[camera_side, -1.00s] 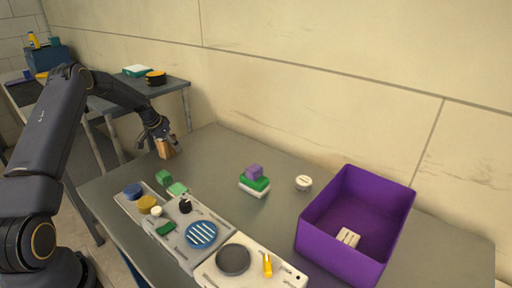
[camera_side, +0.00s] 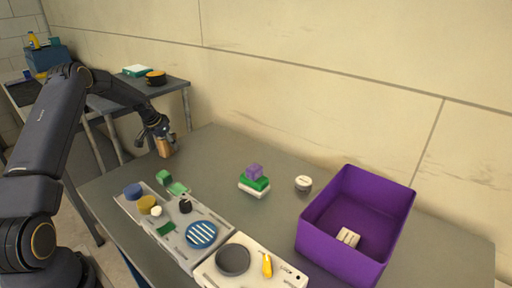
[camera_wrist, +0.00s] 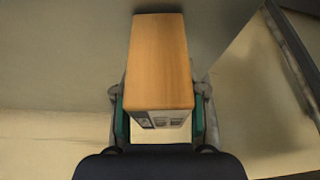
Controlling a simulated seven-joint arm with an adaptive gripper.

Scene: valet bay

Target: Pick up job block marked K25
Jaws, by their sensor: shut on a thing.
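A wooden block (camera_side: 164,149) is held between the fingers of my gripper (camera_side: 158,138) near the far left corner of the grey table. In the wrist view the orange-brown block (camera_wrist: 158,62) sits between the two green-padded fingers (camera_wrist: 160,122). A dark printed label shows on its near face, but I cannot read the mark. I cannot tell whether the block touches the table.
A purple bin (camera_side: 325,243) with a white block (camera_side: 347,238) inside stands at the right. A purple block (camera_side: 254,170) tops a green and white stack (camera_side: 256,184). A white round piece (camera_side: 303,183) lies nearby. Grey trays (camera_side: 183,246) line the front.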

